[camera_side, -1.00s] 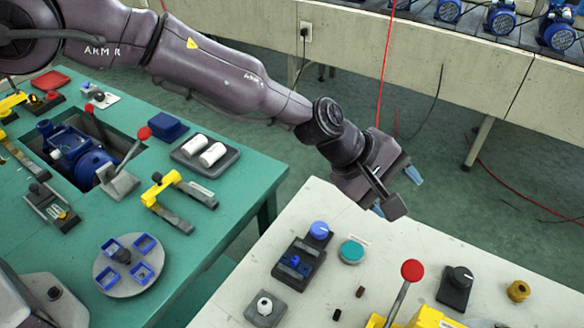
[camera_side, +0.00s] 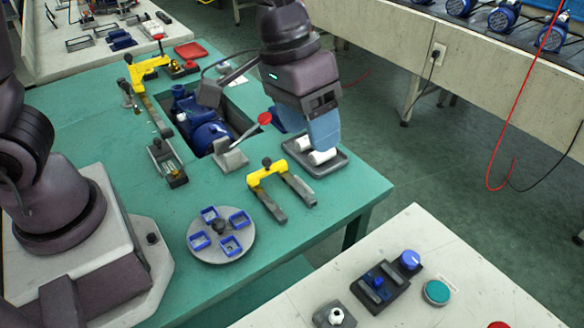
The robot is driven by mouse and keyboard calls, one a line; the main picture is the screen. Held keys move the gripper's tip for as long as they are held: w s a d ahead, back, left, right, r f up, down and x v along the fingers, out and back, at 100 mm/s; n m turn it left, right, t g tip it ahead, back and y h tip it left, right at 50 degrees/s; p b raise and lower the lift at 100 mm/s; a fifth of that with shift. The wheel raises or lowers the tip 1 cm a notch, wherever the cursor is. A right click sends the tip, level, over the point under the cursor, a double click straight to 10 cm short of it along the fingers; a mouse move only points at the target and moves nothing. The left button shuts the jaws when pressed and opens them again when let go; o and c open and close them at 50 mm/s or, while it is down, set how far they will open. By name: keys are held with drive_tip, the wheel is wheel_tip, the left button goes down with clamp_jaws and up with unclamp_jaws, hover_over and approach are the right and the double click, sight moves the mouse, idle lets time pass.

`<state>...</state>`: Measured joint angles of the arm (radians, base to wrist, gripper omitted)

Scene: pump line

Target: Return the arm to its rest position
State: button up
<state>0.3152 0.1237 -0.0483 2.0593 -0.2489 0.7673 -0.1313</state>
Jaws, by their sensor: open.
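My gripper (camera_side: 322,132) hangs downward from my arm over the right part of the green table (camera_side: 335,215). Its broad blue fingers overlap each other in this view, so the gap between them is hidden; I see nothing held in it. The fingertips appear just over or in front of the grey tray (camera_side: 328,168) with two white cylinders (camera_side: 322,156). Whether they touch the tray or cylinders cannot be told. My base and lower arm stand at the left.
A red-knobbed lever (camera_side: 243,137), blue pump (camera_side: 208,135) in a recess and yellow-handled fork (camera_side: 268,177) stand close by. A round plate (camera_side: 221,253) with blue square cups is in front. A pale table (camera_side: 430,240) with controls is lower right.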

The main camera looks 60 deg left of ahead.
drive_tip(key=s+a+r+t+y, duration=0.1)
drive_tip(key=s+a+r+t, duration=0.1)
drive_tip(key=s+a+r, duration=0.2)
drive_tip(key=s+a+r+t+y, duration=0.1)
drive_tip(key=s+a+r, duration=0.3)
drive_tip(key=s+a, duration=0.5)
drive_tip(key=shift+a+n+t+y, duration=0.4)
drive_tip(key=shift+a+t, duration=0.1)
drive_tip(key=shift+a, duration=0.75)
